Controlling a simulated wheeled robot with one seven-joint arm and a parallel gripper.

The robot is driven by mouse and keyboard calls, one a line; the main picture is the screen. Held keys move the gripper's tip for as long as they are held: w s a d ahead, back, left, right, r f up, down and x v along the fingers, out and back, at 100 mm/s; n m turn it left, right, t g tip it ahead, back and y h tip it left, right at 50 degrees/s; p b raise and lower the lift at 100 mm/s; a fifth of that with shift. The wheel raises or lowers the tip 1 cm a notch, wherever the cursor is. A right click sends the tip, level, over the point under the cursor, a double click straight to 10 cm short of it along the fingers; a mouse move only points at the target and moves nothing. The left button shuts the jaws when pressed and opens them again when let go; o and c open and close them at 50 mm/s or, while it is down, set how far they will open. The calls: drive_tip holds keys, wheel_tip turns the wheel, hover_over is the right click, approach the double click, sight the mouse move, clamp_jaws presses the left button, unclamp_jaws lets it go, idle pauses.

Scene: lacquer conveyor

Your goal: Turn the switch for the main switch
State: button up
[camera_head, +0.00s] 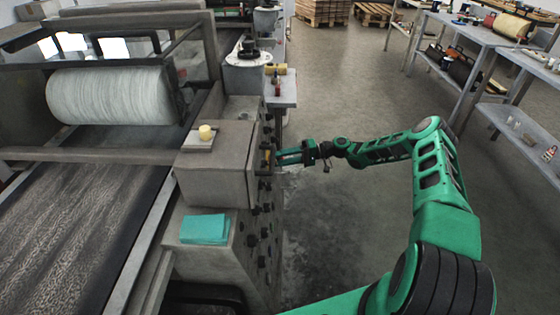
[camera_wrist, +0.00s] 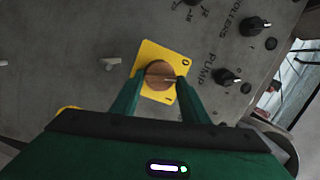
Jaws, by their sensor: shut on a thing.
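The main switch (camera_wrist: 160,73) is a round brownish knob on a yellow plate (camera_wrist: 148,52) fixed to the grey control panel. The plate sits tilted in the wrist view, with a 0 mark near its top right corner. My gripper (camera_wrist: 159,84) is shut on the knob, with one green finger on each side of it. In the head view my gripper (camera_head: 277,157) reaches from the right to the panel on the side of the machine. The contact there is too small to make out, and the fingers cover part of the knob's sides.
Black knobs marked PUMP (camera_wrist: 228,77) and ROLLERS (camera_wrist: 257,24) sit to the right on the panel. A small grey lever (camera_wrist: 110,63) is to the left. A teal block (camera_head: 205,229) lies on the machine. Open floor (camera_head: 335,245) lies right of the panel.

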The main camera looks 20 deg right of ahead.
drive_tip(key=shift+s+f+n+g+h, duration=0.15)
drive_tip(key=shift+n+h, duration=0.15)
drive_tip(key=shift+n, duration=1.1)
drive_tip(key=shift+w+n+g+h, duration=0.15)
drive_tip(key=shift+n+h, duration=0.15)
drive_tip(key=shift+n, duration=1.1)
drive_tip(key=o, duration=0.9)
drive_tip(key=shift+o, duration=0.4)
drive_tip(key=shift+r+n, duration=0.2)
drive_tip(key=shift+n, duration=0.1)
drive_tip(key=v, duration=1.1)
drive_tip(key=shift+f, duration=0.2)
